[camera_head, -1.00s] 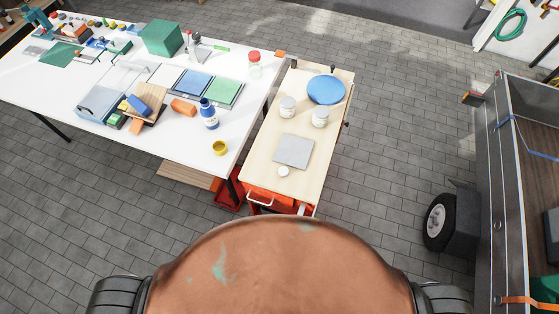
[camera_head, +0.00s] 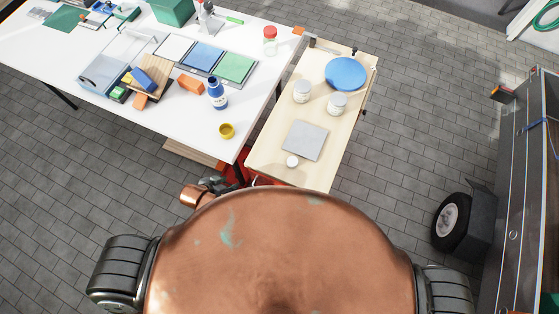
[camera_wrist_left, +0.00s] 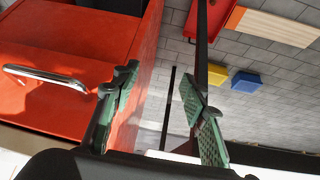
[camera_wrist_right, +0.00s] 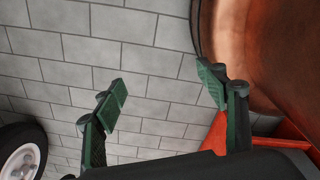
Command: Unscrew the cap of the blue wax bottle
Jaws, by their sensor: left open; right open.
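The blue wax bottle (camera_head: 217,93) stands upright on the white table, near its right front part, with a dark blue cap on top and a pale label. My left gripper (camera_head: 212,184) shows small in the head view, low in front of the table edge and well apart from the bottle. In the left wrist view my left gripper (camera_wrist_left: 162,108) is open and empty, with a red cabinet beside it. My right gripper (camera_wrist_right: 165,88) is open and empty above the paved floor in the right wrist view. It is hidden in the head view.
A yellow cup (camera_head: 226,131) stands in front of the bottle and an orange block (camera_head: 190,85) lies left of it. A red-lidded jar (camera_head: 270,40) stands behind. The wooden bench (camera_head: 270,150) at right holds white jars (camera_head: 301,91) and a grey plate (camera_head: 304,140).

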